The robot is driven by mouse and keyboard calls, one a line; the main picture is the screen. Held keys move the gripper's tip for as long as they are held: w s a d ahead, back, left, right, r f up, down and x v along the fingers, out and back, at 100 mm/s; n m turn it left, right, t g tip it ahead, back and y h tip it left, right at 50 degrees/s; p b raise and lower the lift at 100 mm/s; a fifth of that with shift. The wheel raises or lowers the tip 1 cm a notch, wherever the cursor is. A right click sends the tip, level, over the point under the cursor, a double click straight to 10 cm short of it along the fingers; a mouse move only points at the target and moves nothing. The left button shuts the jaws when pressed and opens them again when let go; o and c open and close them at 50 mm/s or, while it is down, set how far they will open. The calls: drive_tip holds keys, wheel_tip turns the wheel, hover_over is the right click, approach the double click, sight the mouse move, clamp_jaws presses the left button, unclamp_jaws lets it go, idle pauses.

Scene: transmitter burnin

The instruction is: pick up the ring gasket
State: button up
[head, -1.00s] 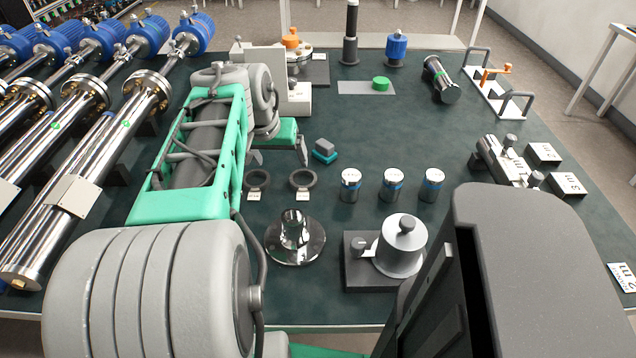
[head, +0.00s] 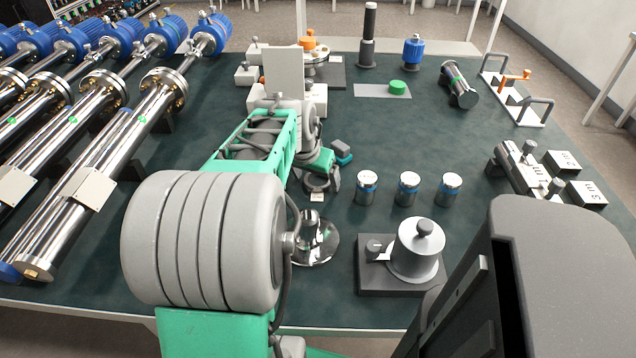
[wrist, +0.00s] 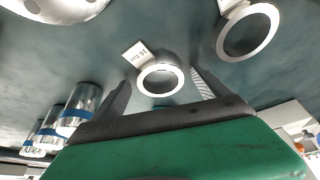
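In the head view this dark ring (head: 316,187) is partly covered by my gripper (head: 323,180). In the wrist view my gripper (wrist: 161,78) is open and empty, its two fingers on either side of the ring, apparently not touching it. A second ring gasket (wrist: 222,42) lies at the upper right of the wrist view with its own label. My arm hides it in the head view.
Several metal cylinders with blue bands (head: 408,189) stand right of the rings. A shiny flanged piece (head: 325,245) and a dark block with a round pot (head: 415,250) are nearer.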

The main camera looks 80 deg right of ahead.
drive_tip(key=c, duration=1.5)
drive_tip(key=shift+o, duration=0.2)
wheel_tip(320, 180, up, 10)
drive_tip(key=p, duration=0.1)
drive_tip(key=shift+p, duration=0.35)
